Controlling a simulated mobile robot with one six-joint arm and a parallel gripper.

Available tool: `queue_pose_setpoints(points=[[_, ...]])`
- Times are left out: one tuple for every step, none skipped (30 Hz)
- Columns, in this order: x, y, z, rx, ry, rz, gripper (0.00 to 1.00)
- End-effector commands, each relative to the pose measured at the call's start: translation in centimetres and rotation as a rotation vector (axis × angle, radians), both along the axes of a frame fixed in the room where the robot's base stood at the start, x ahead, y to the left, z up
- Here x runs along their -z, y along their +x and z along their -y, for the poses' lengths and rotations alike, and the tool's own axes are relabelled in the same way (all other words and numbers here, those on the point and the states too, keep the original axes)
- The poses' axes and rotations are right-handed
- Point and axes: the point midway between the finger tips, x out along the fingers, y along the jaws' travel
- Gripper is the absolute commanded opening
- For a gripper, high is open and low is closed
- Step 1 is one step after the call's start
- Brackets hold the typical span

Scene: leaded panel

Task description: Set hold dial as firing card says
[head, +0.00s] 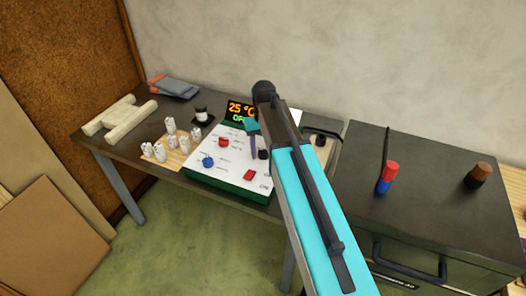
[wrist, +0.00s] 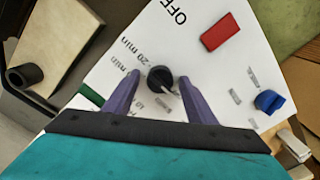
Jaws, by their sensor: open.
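The hold dial (wrist: 160,79) is a black round knob on a white panel, with "20 min" and other minute marks beside it. A pale pointer mark on it faces the lower right in the wrist view. My gripper (wrist: 160,81) is open, its two purple fingers on either side of the dial; I cannot tell if they touch it. In the head view my gripper (head: 257,148) is over the right part of the white control box (head: 228,166), and my arm hides part of that box. I cannot make out a readable firing card.
A display (head: 241,112) reads 25 °C. Several small white pieces (head: 171,127) stand left of the box. A dark cabinet (head: 430,220) stands at the right.

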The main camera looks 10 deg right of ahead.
Motion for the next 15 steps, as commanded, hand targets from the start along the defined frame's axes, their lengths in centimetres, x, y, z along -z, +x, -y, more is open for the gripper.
queue_pose_setpoints(points=[[0.01,0.0,-0.02,0.0,0.0,0.0,0.51],[0.0,0.0,-0.02,0.0,0.0,0.0,0.51],[-0.01,0.0,-0.03,0.0,0.0,0.0,0.51],[-0.01,0.0,-0.03,0.0,0.0,0.0,0.51],[-0.02,0.0,-0.03,0.0,0.0,0.0,0.51],[-0.02,0.0,-0.04,-0.001,0.0,0.0,0.51],[-0.02,0.0,-0.04,-0.001,0.0,0.0,0.47],[-0.02,0.0,-0.04,-0.001,0.0,0.0,0.42],[-0.02,0.0,-0.05,-0.001,0.0,0.0,0.36],[-0.02,0.0,-0.05,-0.001,0.0,0.0,0.31],[-0.02,0.0,-0.06,-0.001,0.0,0.0,0.25],[-0.02,0.0,-0.06,-0.001,0.0,0.0,0.19],[-0.03,0.0,-0.06,-0.001,0.0,0.0,0.14],[-0.03,0.0,-0.07,-0.001,0.0,0.0,0.09],[-0.03,0.0,-0.07,-0.001,0.0,0.0,0.1]])
